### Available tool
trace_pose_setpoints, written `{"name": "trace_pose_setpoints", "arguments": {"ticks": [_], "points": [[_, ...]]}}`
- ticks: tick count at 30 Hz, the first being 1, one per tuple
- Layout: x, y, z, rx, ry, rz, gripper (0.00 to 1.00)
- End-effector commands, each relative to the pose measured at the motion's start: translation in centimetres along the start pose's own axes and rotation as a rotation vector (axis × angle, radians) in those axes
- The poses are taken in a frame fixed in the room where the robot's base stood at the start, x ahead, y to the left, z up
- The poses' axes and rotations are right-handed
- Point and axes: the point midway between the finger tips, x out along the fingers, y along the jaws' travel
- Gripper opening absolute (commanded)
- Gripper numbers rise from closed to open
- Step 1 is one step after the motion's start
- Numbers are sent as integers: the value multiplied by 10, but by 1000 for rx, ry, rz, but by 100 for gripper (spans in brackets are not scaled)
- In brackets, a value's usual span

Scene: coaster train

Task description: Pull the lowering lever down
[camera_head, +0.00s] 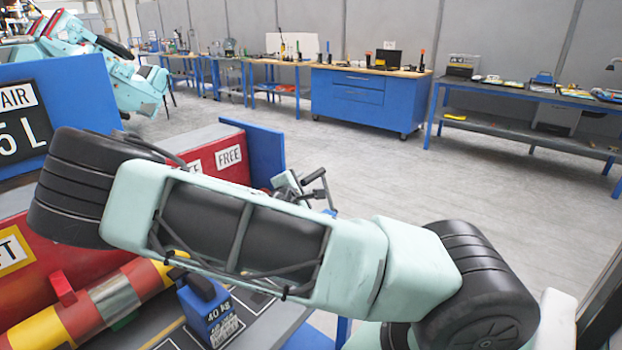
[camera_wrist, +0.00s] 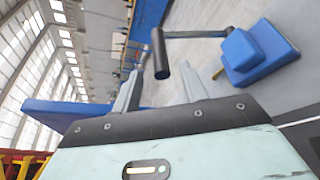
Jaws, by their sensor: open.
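The lever has a black cylindrical handle (camera_wrist: 160,54) on a thin grey rod, which runs right to a blue block (camera_wrist: 258,52) in the wrist view. In the head view the handle (camera_head: 313,175) shows just beyond my forearm, near the red cabinet's right end. My gripper (camera_wrist: 160,76) is open. Its two grey fingers stand left and right of the handle's lower end in the wrist view. I cannot tell whether the handle lies between them in depth or just past the tips. In the head view my arm hides much of the gripper.
A red cabinet (camera_head: 215,150) with a FREE label and a blue side panel (camera_head: 254,148) stands at left. A blue 40 kg weight (camera_head: 208,310) sits on the bench before it. A red and yellow cylinder (camera_head: 105,300) lies beside it. Open floor (camera_head: 400,170) extends to the right.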

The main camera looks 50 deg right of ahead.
Motion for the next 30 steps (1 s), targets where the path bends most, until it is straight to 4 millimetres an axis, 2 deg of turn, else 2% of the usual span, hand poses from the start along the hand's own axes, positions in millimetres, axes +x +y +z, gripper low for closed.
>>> {"name": "trace_pose_setpoints", "arguments": {"ticks": [6, 12, 18, 25, 26, 30], "points": [[40, 0, 2, 2, -2, -1, 43], [64, 0, 1, 1, -1, 0, 43], [73, 0, 0, 1, 1, 1, 43], [74, 0, 0, 0, 1, 1, 43], [74, 0, 0, 0, 1, 1, 38], [74, 0, 0, 0, 1, 0, 0]]}}
